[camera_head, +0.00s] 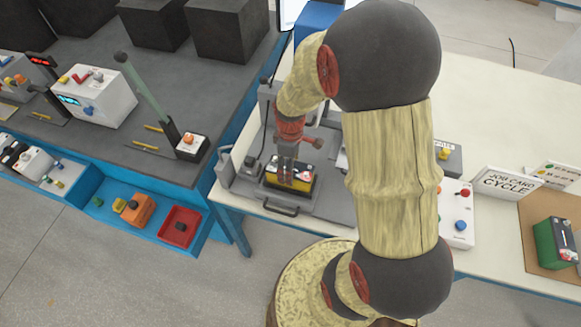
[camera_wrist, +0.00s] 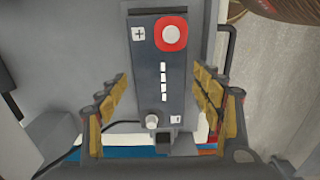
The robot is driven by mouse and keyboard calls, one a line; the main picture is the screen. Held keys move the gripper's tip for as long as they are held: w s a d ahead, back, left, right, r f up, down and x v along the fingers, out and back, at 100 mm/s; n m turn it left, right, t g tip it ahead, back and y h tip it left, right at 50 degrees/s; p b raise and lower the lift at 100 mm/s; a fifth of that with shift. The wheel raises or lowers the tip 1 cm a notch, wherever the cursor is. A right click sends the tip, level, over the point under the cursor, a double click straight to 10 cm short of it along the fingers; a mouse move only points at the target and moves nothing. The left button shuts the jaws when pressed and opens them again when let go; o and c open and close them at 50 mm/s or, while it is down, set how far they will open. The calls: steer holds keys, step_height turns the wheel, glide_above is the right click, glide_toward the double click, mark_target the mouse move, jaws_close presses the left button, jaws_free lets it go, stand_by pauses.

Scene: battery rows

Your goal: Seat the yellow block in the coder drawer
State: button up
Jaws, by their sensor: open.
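The yellow block (camera_head: 273,179), with a dark top, sits in the grey coder drawer (camera_head: 318,207) on the white table. In the wrist view its dark top (camera_wrist: 162,82) shows a plus label, a red-ringed terminal, a row of white slots and a small grey terminal. It looks upright; whether it is fully down in the drawer cannot be told. My gripper (camera_head: 294,180) is over the block, pointing down. In the wrist view its fingers (camera_wrist: 162,80) are open, one on each side of the block, with gaps on both sides. My fingers hide part of the block in the head view.
The drawer handle (camera_head: 280,208) is at the table's front edge. A control box (camera_head: 458,226) with red and blue knobs, a job card (camera_head: 508,183) and a green block (camera_head: 553,246) stand to the right. A dark bench with a red tray (camera_head: 180,231) is left.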

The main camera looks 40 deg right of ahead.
steer(key=s+a+r+m+t+p, duration=0.1)
steer(key=a+r, duration=0.2)
steer(key=r, duration=0.8)
steer(key=s+a+r+m+t+p, duration=0.1)
steer(key=s+a+r+m, duration=0.15)
steer(key=r, duration=0.85)
steer(key=s+a+r+m+t, duration=0.3)
steer(key=s+a+r, duration=0.3)
steer(key=s+r, duration=0.2)
steer(key=shift+s+a+m+t, duration=0.3)
steer(key=shift+s+m, duration=0.15)
steer(key=shift+m, duration=0.1)
step_height(320, 180, down, 2)
steer(key=shift+f+b, duration=0.1)
steer(key=shift+b, duration=1.1)
steer(key=shift+d, duration=0.1)
steer(key=shift+c, duration=1)
